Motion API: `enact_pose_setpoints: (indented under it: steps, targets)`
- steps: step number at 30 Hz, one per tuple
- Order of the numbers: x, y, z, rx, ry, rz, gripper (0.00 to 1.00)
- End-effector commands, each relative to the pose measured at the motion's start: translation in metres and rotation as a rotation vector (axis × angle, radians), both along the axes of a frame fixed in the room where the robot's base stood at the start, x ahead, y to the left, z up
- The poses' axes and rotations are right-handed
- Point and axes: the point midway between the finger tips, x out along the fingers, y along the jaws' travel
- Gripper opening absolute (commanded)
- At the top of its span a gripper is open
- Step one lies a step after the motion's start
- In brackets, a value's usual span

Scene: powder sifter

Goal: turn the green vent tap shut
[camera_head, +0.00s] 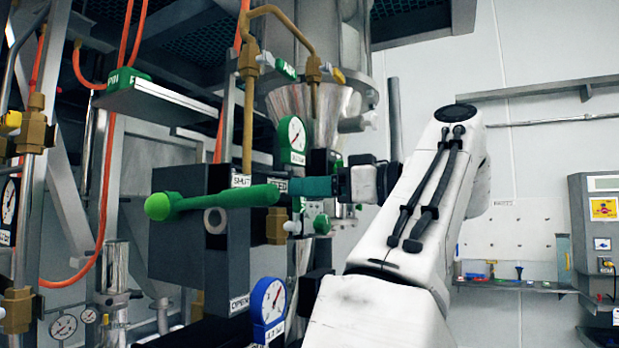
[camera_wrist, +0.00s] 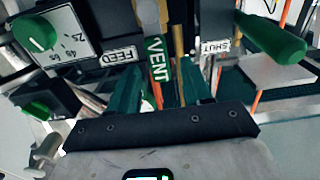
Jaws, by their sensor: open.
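The green vent tap (camera_head: 225,199) has a long lever with a round knob at its left end, lying nearly level across the dark box's front. A SHUT label sits just above the lever and an OPEN label lower down. In the wrist view the green lever (camera_wrist: 270,38) is at the upper right, beside the SHUT label (camera_wrist: 215,47). My gripper (camera_head: 294,187) is open, its teal fingers near the lever's right end; contact cannot be told from the head view. In the wrist view my gripper (camera_wrist: 160,82) has a VENT label (camera_wrist: 157,60) between its fingers, and the lever is outside them.
A green gauge (camera_head: 292,140) stands above the fingers and a blue gauge (camera_head: 269,300) below. Brass and orange pipes run close by. In the wrist view, a green dial (camera_wrist: 34,32) and a FEED label (camera_wrist: 118,56) lie left. A shelf (camera_head: 520,285) is far right.

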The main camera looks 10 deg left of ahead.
Motion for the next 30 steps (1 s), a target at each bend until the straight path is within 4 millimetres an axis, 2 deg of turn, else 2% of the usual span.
enact_pose_setpoints:
  steps: [6,17,30]
  targets:
    - [0.008,0.022,0.001,0.0,0.0,0.0,0.49]
    - [0.01,0.026,-0.001,0.0,-0.001,-0.001,0.49]
    - [0.01,0.025,0.0,0.0,-0.001,-0.001,0.08]
